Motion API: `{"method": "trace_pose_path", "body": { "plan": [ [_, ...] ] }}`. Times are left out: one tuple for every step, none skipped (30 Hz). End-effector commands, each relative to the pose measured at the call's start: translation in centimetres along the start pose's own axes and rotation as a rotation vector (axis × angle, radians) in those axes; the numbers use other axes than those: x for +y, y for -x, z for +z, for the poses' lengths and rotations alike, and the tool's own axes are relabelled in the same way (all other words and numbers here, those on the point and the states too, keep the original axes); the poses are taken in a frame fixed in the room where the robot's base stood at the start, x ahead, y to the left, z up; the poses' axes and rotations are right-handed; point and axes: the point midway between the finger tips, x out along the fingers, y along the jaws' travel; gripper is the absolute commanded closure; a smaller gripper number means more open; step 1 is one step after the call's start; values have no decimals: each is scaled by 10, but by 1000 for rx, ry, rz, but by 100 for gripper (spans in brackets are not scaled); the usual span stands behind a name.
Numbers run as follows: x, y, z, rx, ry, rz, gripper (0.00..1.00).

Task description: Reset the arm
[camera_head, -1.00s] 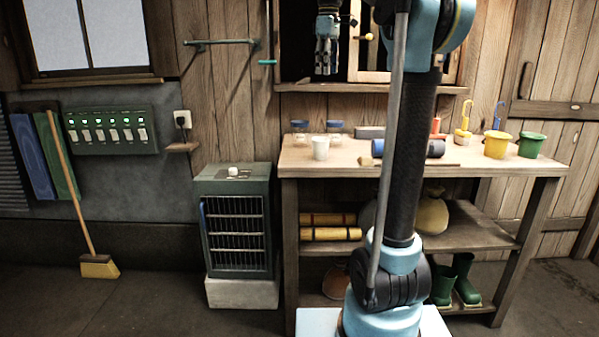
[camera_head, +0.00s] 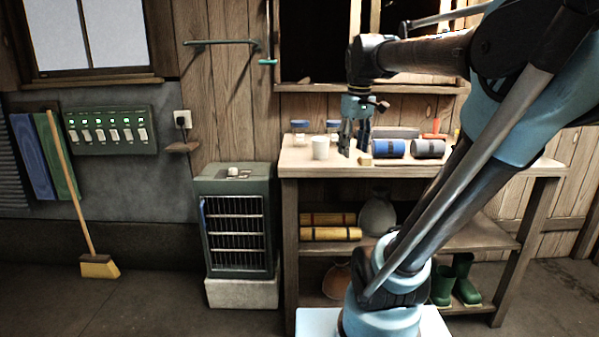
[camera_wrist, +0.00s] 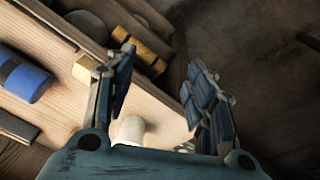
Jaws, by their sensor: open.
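My gripper (camera_head: 355,137) points down above the workbench top (camera_head: 300,168), just right of a white cup (camera_head: 320,147) in the head view. In the wrist view my gripper (camera_wrist: 160,95) has its two fingers spread apart, with nothing held between them. The white cup (camera_wrist: 130,130) shows low between the fingers, partly hidden by the gripper body. A small wooden block (camera_head: 366,159) lies close to the right finger in the head view; I cannot tell whether they touch.
A blue roll (camera_head: 388,148) and a grey roll (camera_head: 428,148) lie right of the gripper. Two jars (camera_head: 299,132) stand behind the cup. A shelf below holds yellow rolls (camera_head: 328,234). A green heater cabinet (camera_head: 236,225) stands left of the bench. The floor in front is clear.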

Motion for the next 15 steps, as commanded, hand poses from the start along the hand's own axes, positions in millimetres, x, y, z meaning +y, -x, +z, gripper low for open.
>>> {"method": "trace_pose_path", "body": {
  "plan": [
    [-4,-14,13,3,-28,2,51],
    [-6,-22,20,5,-47,4,51],
    [-9,-33,30,8,-70,5,51],
    [-11,-41,37,11,-90,7,51],
    [-13,-49,44,13,-107,8,51],
    [-16,-60,53,15,-132,9,51],
    [-18,-69,60,17,-150,10,51],
    [-20,-77,67,19,-169,11,51],
    [-24,-89,77,22,-194,13,51],
    [-26,-97,84,24,-212,14,51],
    [-29,-106,91,26,-230,15,51],
    [-32,-118,100,29,-254,16,51],
    [-34,-127,107,31,-273,17,51],
    [-37,-136,114,33,-290,18,51],
    [-40,-148,122,37,-315,20,51]
  ]
}}
